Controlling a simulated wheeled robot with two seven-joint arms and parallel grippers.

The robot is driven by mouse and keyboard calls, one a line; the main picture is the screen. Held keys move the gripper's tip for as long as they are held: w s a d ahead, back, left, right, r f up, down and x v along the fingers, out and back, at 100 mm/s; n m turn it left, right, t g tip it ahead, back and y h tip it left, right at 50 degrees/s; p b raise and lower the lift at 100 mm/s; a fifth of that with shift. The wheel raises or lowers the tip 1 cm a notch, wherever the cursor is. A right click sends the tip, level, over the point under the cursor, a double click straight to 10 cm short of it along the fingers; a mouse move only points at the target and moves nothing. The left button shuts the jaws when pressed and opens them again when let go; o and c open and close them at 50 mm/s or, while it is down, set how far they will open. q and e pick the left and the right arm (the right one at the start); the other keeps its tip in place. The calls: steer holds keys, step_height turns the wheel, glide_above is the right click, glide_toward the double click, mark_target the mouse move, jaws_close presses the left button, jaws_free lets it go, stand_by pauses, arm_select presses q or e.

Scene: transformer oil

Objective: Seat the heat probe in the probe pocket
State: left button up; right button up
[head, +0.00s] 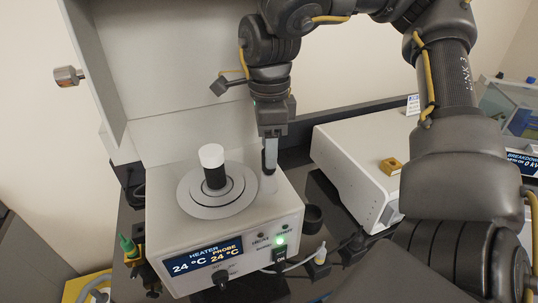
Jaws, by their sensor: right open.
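The heater (177,235) is a white box with a round grey plate on top. Its display (207,254) reads heater 24 °C and probe 24 °C. A black vessel with a white cap (211,155) stands upright on the plate. My right gripper (270,167) points down over the heater's back right corner, fingers open. A short pale post (268,184) stands on the heater top directly under the fingertips. The fingers hide the post's upper end, so I cannot tell whether it is the pocket or whether the heat probe is in it. My left gripper is out of view.
A green-tipped item in a yellow holder (130,248) stands left of the heater. A white breakdown tester (345,165) stands on the right, with a small brass block (390,166) on top.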

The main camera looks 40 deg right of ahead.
step_height(320, 180, up, 8)
steer(key=shift+f, duration=0.15)
steer(key=shift+s, duration=0.1)
stand_by(0.8)
